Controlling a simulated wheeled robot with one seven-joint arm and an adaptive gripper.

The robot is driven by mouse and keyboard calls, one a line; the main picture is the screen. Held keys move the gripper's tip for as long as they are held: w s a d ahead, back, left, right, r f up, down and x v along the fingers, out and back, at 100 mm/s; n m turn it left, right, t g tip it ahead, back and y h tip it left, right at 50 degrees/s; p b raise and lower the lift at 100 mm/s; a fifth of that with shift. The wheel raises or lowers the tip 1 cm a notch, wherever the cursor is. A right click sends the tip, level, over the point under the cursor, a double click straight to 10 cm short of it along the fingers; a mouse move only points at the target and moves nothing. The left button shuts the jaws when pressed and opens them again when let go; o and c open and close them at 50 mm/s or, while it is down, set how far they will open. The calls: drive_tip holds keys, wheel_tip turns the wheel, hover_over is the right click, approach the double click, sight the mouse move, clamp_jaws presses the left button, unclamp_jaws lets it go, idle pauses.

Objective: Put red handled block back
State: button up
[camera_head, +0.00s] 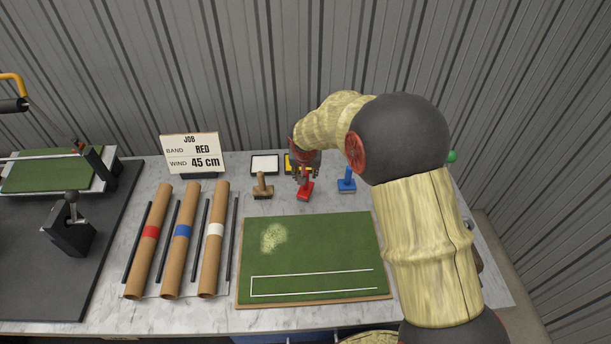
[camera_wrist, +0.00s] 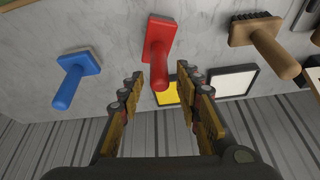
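The red handled block (camera_head: 305,191) stands on the table between a brown-handled block (camera_head: 262,187) and a blue-handled block (camera_head: 347,181). My gripper (camera_head: 305,174) is above it, pointing down. In the wrist view, the red block (camera_wrist: 158,45) has its handle end between the tips of my gripper (camera_wrist: 160,76). The fingers are apart, with gaps showing on both sides of the handle. The yellow pad (camera_wrist: 166,94) and white pad (camera_wrist: 232,82) lie beyond the blocks in that view. My gripper hides part of the yellow pad in the head view.
A green turf board (camera_head: 320,260) with a pale patch and white lines lies in front of the blocks. Several rolls and rods, including a red-banded roll (camera_head: 150,235), lie at left. A job sign (camera_head: 192,153) reads red, 45 cm. A black-based winding device stands far left.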

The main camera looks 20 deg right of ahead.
drive_tip(key=s+r+n+p, duration=0.1)
drive_tip(key=s+r+n, duration=0.1)
drive_tip(key=s+r, duration=1.85)
drive_tip(key=s+r+n, duration=0.1)
drive_tip(key=s+r, duration=0.1)
drive_tip(key=s, duration=0.7)
drive_tip(key=s+r+t+y, duration=0.1)
drive_tip(key=s+r, duration=0.1)
drive_tip(key=s, duration=0.7)
drive_tip(key=shift+r+n, duration=0.15)
drive_tip(key=shift+n, duration=0.25)
